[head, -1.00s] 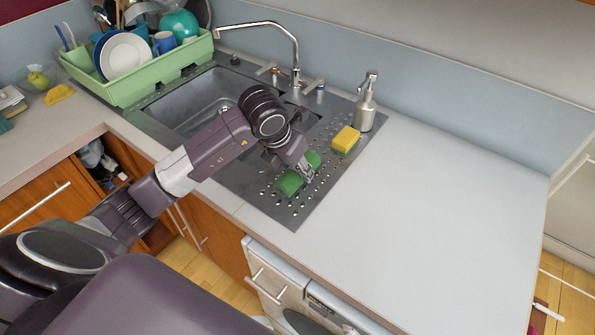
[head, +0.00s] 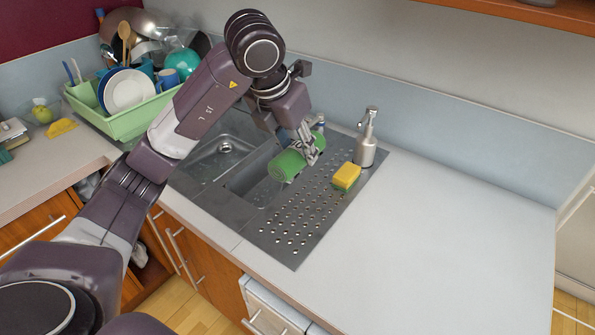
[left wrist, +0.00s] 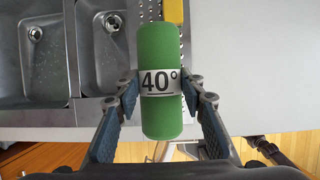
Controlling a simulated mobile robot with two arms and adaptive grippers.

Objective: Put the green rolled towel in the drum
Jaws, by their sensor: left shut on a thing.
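The green rolled towel (head: 286,166) is held above the sink and drainboard in the head view. My left gripper (head: 308,149) is shut around its middle. In the left wrist view the towel (left wrist: 160,45) lies lengthwise between the two fingers of my left gripper (left wrist: 160,88), with a white "40°" band across it. The washing machine (head: 268,308) shows only as a pale top front strip under the counter at the bottom of the head view. Its drum is out of view. My right gripper is not in view.
The perforated drainboard (head: 290,225) is clear below the towel. A yellow and green sponge (head: 346,177) and a soap dispenser (head: 366,140) stand to the right. A green dish rack (head: 125,122) full of dishes is at the left. The right counter (head: 450,240) is bare.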

